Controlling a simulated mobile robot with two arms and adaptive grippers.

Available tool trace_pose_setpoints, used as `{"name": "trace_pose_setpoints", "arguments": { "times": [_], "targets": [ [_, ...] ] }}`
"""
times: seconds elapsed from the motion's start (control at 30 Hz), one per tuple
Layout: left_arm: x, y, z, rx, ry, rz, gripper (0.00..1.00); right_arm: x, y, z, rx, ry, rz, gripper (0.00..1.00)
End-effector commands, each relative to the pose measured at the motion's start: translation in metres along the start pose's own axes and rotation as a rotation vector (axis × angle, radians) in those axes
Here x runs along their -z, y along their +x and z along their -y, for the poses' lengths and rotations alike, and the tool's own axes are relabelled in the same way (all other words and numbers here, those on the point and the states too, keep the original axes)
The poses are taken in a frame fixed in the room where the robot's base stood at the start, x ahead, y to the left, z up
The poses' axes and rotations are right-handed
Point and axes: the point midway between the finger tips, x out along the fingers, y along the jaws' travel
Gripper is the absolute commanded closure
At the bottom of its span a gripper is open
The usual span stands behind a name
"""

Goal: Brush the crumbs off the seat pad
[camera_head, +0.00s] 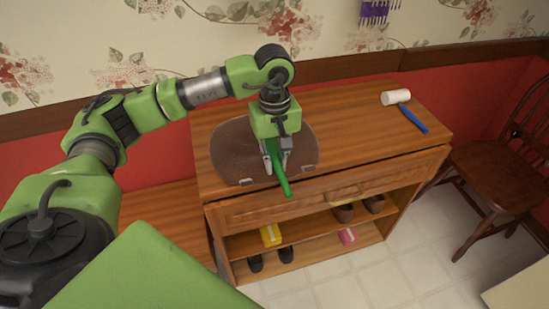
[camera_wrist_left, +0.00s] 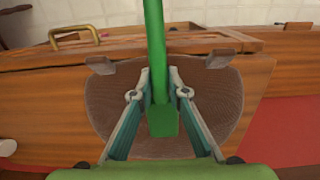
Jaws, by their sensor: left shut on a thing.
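The seat pad (camera_head: 228,150) is a brown, mesh-like rounded pad with small tabs at its front corners, lying on the wooden cabinet top. It also fills the middle of the left wrist view (camera_wrist_left: 105,105). My left gripper (camera_head: 277,160) is over the pad, fingers pointing down, shut on a green brush handle (camera_head: 283,180). In the left wrist view the green handle (camera_wrist_left: 155,45) runs between the fingers, with a wider green block at its near end. Bristles cannot be made out. I cannot make out crumbs on the pad. My right gripper is not in view.
A white-headed roller or mallet with a blue handle (camera_head: 412,116) lies at the cabinet top's right. The cabinet top (camera_head: 350,130) is clear between it and the pad. Shoes and small boxes (camera_head: 270,235) sit on the shelf below. A wooden chair (camera_head: 500,175) stands right.

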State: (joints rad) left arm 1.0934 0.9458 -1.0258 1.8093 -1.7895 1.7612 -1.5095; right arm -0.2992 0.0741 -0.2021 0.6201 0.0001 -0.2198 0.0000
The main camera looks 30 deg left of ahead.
Motion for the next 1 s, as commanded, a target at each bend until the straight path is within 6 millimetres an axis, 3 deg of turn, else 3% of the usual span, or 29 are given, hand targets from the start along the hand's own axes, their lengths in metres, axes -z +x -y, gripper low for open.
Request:
{"name": "trace_pose_setpoints", "arguments": {
  "times": [0.27,0.8,1.0],
  "targets": [
    [0.0,-0.005,0.0,0.0,0.001,0.001,1.0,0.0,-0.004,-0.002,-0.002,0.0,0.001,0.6],
    [-0.001,-0.059,-0.001,-0.001,0.0,0.0,1.0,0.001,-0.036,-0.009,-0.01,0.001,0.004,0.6],
    [-0.001,-0.06,-0.001,-0.001,0.0,0.0,1.0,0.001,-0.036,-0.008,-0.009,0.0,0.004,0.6]
  ]
}}
